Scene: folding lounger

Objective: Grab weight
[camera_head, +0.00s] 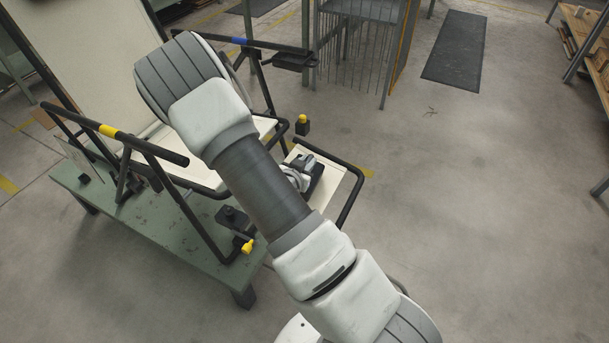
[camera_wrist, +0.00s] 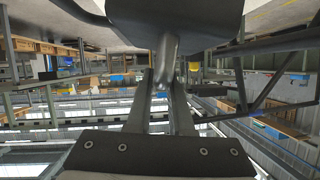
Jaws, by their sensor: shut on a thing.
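In the wrist view my gripper (camera_wrist: 165,72) is shut, its two fingers close together on a narrow grey part of the weight (camera_wrist: 150,20). The weight is a large dark body filling the top middle of that view. In the head view a dark thing (camera_head: 317,180), which seems to be the weight, shows over the lounger's cream end panel. Grey and white wrist parts are beside it. My arm hides much of this area, and I cannot tell whether the weight touches the panel.
The folding lounger has a black tube frame (camera_head: 350,200), cream panels and black armrests. It stands by a green bench (camera_head: 150,226). A wire rack (camera_head: 362,45) stands behind, and a dark mat (camera_head: 455,50) lies at the back right. The floor at right is clear.

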